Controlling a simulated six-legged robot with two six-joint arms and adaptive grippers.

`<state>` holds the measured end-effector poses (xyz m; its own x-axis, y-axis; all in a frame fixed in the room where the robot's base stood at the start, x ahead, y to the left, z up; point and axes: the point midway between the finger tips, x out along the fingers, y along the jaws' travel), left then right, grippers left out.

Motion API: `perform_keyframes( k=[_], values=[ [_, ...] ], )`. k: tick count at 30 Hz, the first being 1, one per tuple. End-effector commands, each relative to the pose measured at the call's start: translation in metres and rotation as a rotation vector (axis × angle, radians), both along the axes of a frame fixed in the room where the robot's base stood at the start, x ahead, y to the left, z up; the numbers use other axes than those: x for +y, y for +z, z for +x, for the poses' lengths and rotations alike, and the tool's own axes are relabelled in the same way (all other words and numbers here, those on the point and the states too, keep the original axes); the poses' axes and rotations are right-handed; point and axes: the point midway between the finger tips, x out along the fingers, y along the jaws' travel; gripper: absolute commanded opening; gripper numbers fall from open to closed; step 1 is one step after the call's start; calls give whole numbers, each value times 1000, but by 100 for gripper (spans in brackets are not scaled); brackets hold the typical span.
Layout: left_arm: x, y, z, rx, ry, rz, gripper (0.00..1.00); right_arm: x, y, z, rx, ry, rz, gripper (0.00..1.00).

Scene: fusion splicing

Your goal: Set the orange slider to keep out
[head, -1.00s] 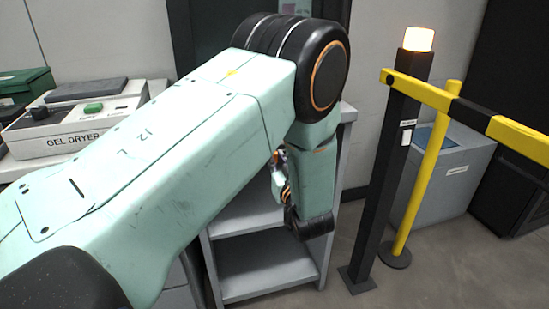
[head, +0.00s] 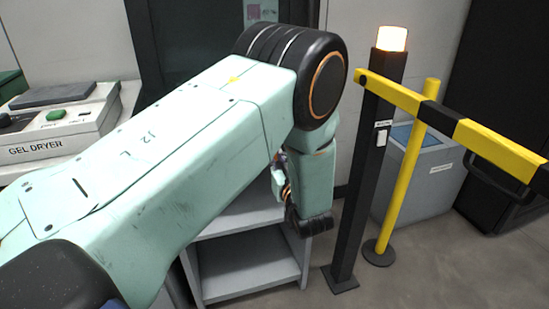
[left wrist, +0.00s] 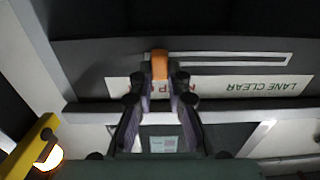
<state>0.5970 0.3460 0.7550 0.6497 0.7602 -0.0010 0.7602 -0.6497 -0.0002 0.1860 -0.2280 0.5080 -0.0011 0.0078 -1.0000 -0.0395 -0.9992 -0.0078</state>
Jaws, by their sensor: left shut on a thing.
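In the left wrist view the orange slider (left wrist: 159,65) sits in a long slot in a dark panel (left wrist: 75,55). The slot runs on to the picture's right of it. My left gripper (left wrist: 160,84) is shut on the slider, with a fingertip on each side. Below the slot is a white label strip (left wrist: 225,85), upside down. It reads LANE CLEAR in green at the right; red lettering by the slider is mostly hidden behind the fingers. In the head view my arm covers the slider and the fingertips. My right gripper is not in view.
In the head view a black post (head: 365,160) with a lit lamp (head: 392,38) stands right of my arm. A yellow-black barrier bar (head: 450,120) and a yellow pole (head: 408,170) are beside it. A grey shelf unit (head: 250,262) stands below my arm, a gel dryer (head: 60,130) at left.

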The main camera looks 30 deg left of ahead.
Motion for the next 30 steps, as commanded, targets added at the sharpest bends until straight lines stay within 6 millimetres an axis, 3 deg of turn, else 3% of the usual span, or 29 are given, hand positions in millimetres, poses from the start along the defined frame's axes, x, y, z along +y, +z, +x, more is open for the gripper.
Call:
perform_keyframes(
  k=[18, 19, 27, 30],
  values=[
    [-3, 3, 5, -7, -6, 3, 0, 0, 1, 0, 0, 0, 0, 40],
    [-3, 3, 5, -7, -6, 3, 17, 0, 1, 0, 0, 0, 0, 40],
    [-3, 2, 5, -4, -3, 3, 40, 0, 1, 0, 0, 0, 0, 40],
    [-3, 1, 4, -2, -2, 2, 40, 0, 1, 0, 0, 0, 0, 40]
  ],
)
